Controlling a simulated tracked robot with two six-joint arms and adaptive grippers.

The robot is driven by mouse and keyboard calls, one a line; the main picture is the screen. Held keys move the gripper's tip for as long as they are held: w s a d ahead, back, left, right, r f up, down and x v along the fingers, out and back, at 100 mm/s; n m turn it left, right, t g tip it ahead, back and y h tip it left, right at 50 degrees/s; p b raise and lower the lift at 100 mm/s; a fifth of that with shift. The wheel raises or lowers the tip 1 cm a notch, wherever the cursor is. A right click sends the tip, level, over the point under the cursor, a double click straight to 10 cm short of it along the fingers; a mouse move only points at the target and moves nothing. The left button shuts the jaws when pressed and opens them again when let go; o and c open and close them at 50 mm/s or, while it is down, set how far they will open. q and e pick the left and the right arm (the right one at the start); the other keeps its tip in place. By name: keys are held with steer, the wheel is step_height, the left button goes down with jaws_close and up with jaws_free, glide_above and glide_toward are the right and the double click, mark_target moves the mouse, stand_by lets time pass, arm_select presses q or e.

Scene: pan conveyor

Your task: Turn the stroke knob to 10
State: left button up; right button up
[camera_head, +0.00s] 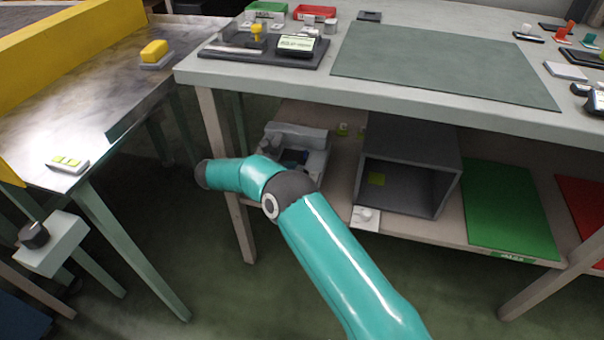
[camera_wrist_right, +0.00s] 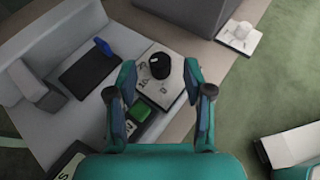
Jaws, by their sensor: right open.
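A black round knob (camera_wrist_right: 160,65) stands on a pale panel with printed numbers, one of which looks like 10, in the right wrist view. The panel is part of a grey machine (camera_head: 298,137) on the lower shelf; in the head view my arm hides part of it. My right gripper (camera_wrist_right: 159,88) is open and empty, with its fingers on either side of the line to the knob. I cannot tell whether they touch it. The knob's exact setting is not readable. My left gripper is in neither view.
A green button (camera_wrist_right: 140,109) lies beside the knob, close to the left finger. A white knob (camera_head: 366,214) sits at the shelf edge near a grey open box (camera_head: 448,165). Another dark knob (camera_head: 34,235) is on a white box at far left. The worktop (camera_head: 250,77) overhangs the shelf.

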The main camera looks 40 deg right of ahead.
steer(key=v, duration=0.8)
steer(key=shift+c, duration=1.3)
steer(key=s+a+f+n+t+h+p, duration=0.3)
steer(key=s+f+n+t+p, duration=0.2)
steer(key=s+n+t, duration=0.35)
steer(key=shift+m+t, duration=0.55)
steer(key=shift+t, duration=0.3)
steer(key=b+x, duration=0.3)
steer(key=x, duration=1.2)
steer(key=shift+w+d, duration=0.1)
steer(key=shift+d, duration=0.05)
